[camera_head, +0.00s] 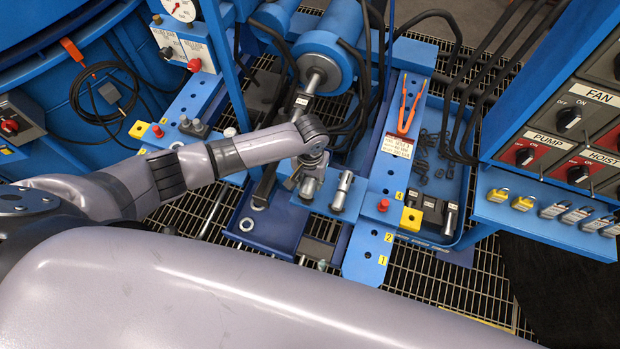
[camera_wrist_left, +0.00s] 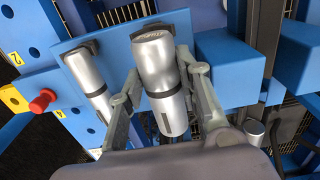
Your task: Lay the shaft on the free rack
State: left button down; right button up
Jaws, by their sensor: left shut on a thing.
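My left gripper (camera_head: 311,170) is shut on a silver cylindrical shaft (camera_wrist_left: 163,80). In the head view the shaft (camera_head: 308,187) is mostly hidden below the gripper. A second, similar silver cylinder (camera_wrist_left: 92,82) is beside it, apart from the fingers; it also shows in the head view (camera_head: 342,192). Both are over a blue plate (camera_head: 325,207); I cannot tell whether the held shaft touches it. I cannot tell which rack is free. My right gripper is out of view.
A blue rail with orange tongs (camera_head: 405,110) and a red knob (camera_head: 383,205) stands just right. A blue tray (camera_head: 450,190) holds dark small parts. A control panel (camera_head: 570,130) is at the right. Cables hang behind the gripper. Open floor grating (camera_head: 430,285) lies in front.

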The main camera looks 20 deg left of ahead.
pick_arm(q)
jog(key=shift+w+d+f, duration=0.1)
jog(key=shift+f, duration=0.35)
dwell(0.3)
